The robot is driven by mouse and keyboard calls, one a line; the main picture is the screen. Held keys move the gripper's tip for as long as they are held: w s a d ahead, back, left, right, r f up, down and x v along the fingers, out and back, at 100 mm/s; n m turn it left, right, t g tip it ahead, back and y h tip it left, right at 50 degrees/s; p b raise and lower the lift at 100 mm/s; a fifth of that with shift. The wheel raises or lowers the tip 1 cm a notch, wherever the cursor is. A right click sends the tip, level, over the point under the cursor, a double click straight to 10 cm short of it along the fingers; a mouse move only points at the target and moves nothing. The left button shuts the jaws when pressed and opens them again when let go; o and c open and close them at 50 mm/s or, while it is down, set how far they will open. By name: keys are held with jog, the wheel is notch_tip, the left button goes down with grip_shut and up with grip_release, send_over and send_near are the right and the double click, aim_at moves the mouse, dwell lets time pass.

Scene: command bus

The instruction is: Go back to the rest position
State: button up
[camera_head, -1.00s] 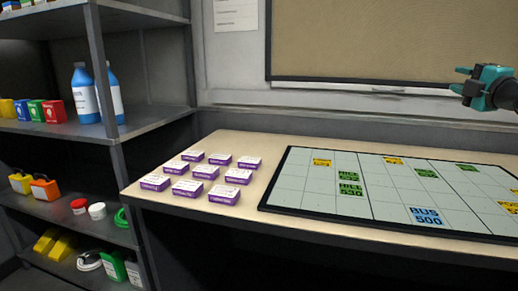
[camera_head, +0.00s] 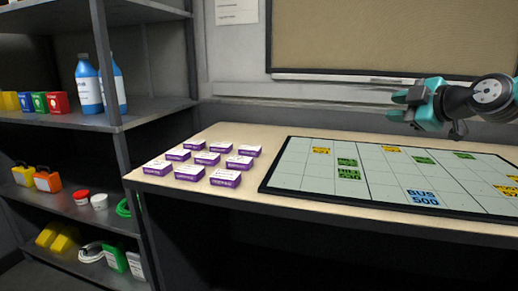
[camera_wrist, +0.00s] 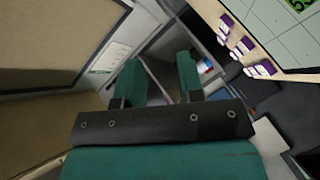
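My gripper (camera_head: 399,106) is teal and hangs in the air at the right of the head view, above the back of the board on the table. Its fingers point left, spread apart with nothing between them. In the wrist view, the two teal fingers (camera_wrist: 160,82) also stand apart and empty. The gripper touches nothing.
A table (camera_head: 262,211) holds several purple-and-white boxes (camera_head: 225,178) and a gridded board (camera_head: 387,187) with coloured tags. A dark shelf (camera_head: 150,112) with blue bottles (camera_head: 88,91) and coloured containers stands at the left. A corkboard (camera_head: 390,40) hangs behind.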

jog(key=s+a+f+m+g+b, duration=0.45)
jog(key=s+a+f+g, duration=0.35)
jog(key=s+a+f, duration=0.65)
jog(key=s+a+f+m+g+h+b, duration=0.1)
jog(key=s+f+m+g, duration=0.2)
jog(key=s, duration=0.7)
jog(key=s+a+f+m+g+h+b, duration=0.1)
jog(key=s+f+m+g, duration=0.3)
jog(key=s, duration=0.6)
notch_tip(320, 180, up, 33)
jog(key=n+t+p, duration=0.1)
jog(key=n+p, duration=0.1)
jog(key=p, duration=3.1)
jog(key=shift+d+f+p, duration=0.15)
jog(key=shift+d+p, duration=0.1)
jog(key=shift+p, duration=0.05)
jog(key=shift+s, duration=0.1)
